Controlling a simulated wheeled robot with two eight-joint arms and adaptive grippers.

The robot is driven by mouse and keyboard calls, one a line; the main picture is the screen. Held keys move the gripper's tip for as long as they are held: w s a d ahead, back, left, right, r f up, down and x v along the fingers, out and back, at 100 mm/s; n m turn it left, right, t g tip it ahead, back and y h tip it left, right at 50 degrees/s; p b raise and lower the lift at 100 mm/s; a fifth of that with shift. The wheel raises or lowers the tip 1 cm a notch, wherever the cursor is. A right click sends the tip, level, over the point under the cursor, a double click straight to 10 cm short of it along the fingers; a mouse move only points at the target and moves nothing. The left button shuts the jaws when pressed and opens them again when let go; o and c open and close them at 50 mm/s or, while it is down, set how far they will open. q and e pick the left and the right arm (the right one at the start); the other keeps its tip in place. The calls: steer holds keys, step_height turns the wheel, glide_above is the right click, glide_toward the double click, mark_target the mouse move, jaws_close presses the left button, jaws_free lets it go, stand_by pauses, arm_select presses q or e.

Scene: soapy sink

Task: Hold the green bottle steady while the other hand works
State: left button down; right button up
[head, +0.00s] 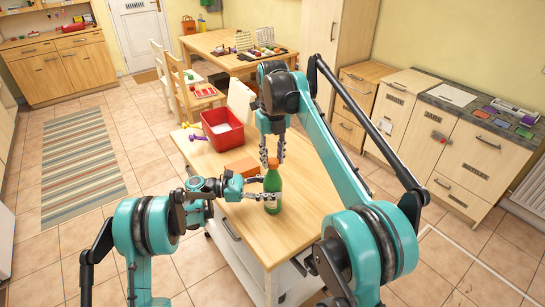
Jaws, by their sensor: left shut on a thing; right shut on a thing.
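A green bottle (272,184) with an orange cap (273,163) stands upright near the front right part of the wooden table (310,190). My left gripper (262,196) comes in from the left and is shut on the bottle's lower body. My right gripper (272,157) points down from above and is shut on the orange cap. The fingers hide part of the cap and part of the bottle's side.
A red bin (222,130) stands at the table's back left. An orange-brown block (242,168) lies behind my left gripper. The table right of the bottle is clear.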

steer(key=o, duration=0.7)
steer(key=shift+o, duration=0.2)
steer(key=shift+r, duration=2.25)
steer(key=shift+c, duration=0.4)
